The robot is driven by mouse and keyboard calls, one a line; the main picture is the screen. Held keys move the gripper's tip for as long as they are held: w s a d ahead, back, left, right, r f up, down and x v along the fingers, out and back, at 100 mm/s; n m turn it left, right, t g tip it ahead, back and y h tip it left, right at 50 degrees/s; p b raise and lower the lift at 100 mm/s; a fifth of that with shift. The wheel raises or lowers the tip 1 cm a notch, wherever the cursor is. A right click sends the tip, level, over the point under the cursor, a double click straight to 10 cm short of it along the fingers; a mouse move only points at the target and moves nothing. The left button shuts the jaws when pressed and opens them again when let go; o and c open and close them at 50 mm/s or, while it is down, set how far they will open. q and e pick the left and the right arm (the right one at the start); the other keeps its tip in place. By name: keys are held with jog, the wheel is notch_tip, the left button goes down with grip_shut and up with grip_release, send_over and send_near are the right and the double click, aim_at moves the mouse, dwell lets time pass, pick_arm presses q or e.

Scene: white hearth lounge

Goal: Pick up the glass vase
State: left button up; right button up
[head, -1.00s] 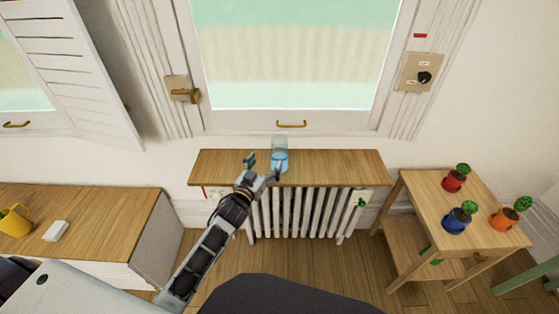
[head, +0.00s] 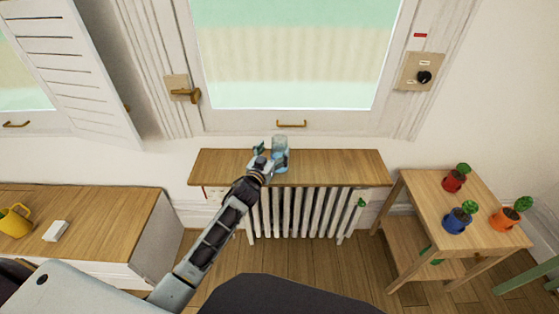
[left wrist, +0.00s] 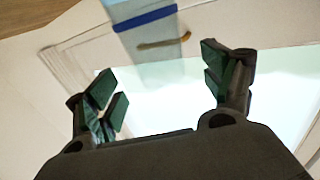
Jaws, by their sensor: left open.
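The glass vase (head: 281,150) is clear and bluish and stands upright on the wooden shelf (head: 335,167) below the window. My left gripper (head: 266,157) is open and empty, just left of the vase and close to it, with one finger near the vase's lower part. In the left wrist view the see-through vase (left wrist: 150,60) with a dark blue band shows at the top, ahead of the spread fingers of the left gripper (left wrist: 160,78) and between their lines. I cannot tell whether a finger touches it. My right gripper is not in view.
A white radiator (head: 300,212) is under the shelf. A side table (head: 425,200) with red, blue and orange potted plants stands at right. The shelf's right half is clear.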

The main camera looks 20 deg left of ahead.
pick_arm(q)
jog(key=shift+w, duration=0.2)
dwell(0.3)
jog(key=shift+w+d, duration=0.2)
jog(key=shift+w, duration=1.05)
jog(key=shift+w+d, duration=0.15)
jog(key=shift+w, duration=1.1)
grip_shut()
jog(key=shift+r, duration=0.15)
